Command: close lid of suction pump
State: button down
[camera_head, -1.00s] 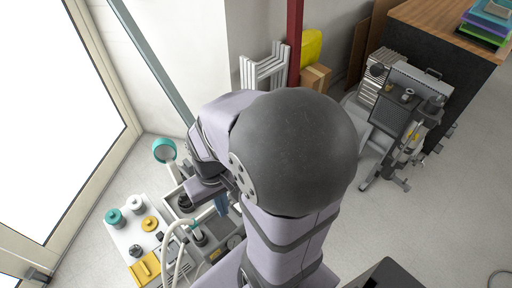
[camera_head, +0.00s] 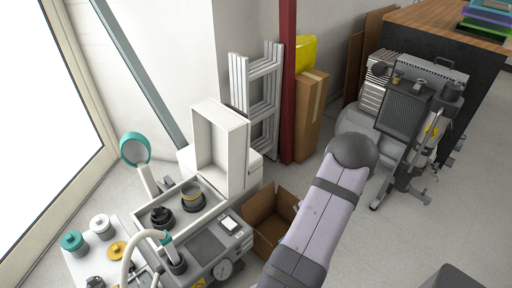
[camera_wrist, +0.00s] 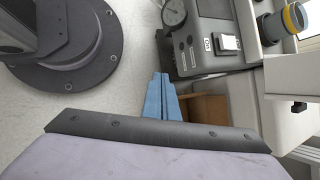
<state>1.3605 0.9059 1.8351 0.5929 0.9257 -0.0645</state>
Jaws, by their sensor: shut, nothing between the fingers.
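The suction pump (camera_head: 206,245) is a grey unit with an open top well, a round gauge and a switch. Its white, box-like lid (camera_head: 243,149) stands up open at the back of the well. Inside the well are two dark round fittings. In the wrist view, the pump's front (camera_wrist: 205,32) is at the top and the white lid (camera_wrist: 285,85) at the right. My gripper (camera_wrist: 160,75) shows there as blue fingers, shut and empty, below the pump's gauge and left of the lid, apparently touching neither. The gripper is not visible in the head view.
An open cardboard box (camera_head: 271,222) sits on the floor right of the pump. A white table (camera_head: 88,262) with teal, white and yellow parts is at the left. A teal ring (camera_head: 135,149) stands behind the pump. Another machine (camera_head: 405,115) stands at the right.

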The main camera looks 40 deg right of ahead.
jog(key=w+d+r+m+t+h, duration=0.1)
jog(key=w+d+r+t, duration=0.3)
jog(key=w+d, duration=0.25)
jog(key=w+d+r+t+h, duration=0.1)
jog(key=w+d+r+t, duration=0.3)
jog(key=d, duration=0.3)
jog(key=w+d+r+n+t, duration=0.1)
jog(key=w+r+n+t, duration=0.1)
jog(key=r, duration=0.6)
jog(key=w+d+r+n+t, duration=0.2)
jog(key=w+r+n+t, duration=0.1)
jog(key=r, duration=0.5)
jog(key=shift+d+r+y, duration=0.3)
jog(key=shift+y, duration=0.1)
jog(key=shift+w, duration=0.1)
jog(key=w+a, duration=0.6)
jog(key=w, duration=0.3)
jog(key=shift+w+a+r, duration=0.2)
jog(key=shift+w+r, duration=0.05)
jog(key=shift+w, duration=0.1)
